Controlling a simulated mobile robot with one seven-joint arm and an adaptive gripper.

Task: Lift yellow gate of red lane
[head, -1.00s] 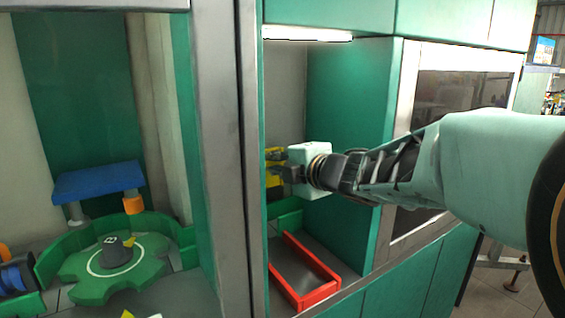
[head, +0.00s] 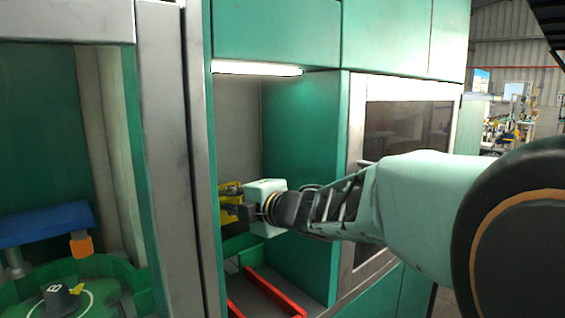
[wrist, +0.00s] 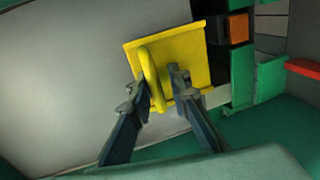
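The yellow gate (wrist: 189,50) is a flat plate with a raised loop handle (wrist: 151,73) in the wrist view. In the head view the gate (head: 229,213) shows partly behind my gripper (head: 236,206), inside the right-hand bay. In the wrist view my gripper (wrist: 158,84) has its fingers apart, one on each side of the handle. A gap shows between the handle and the right finger; contact with the left one is unclear. The red lane (head: 272,291) has red side rails and lies below the gate, cut off by the picture's bottom edge.
A grey metal post (head: 172,160) divides the two bays. The left bay holds a green rotary fixture (head: 85,300), a blue block (head: 45,226) and an orange piece (head: 82,246). A green wall (head: 300,150) closes the right bay's right side.

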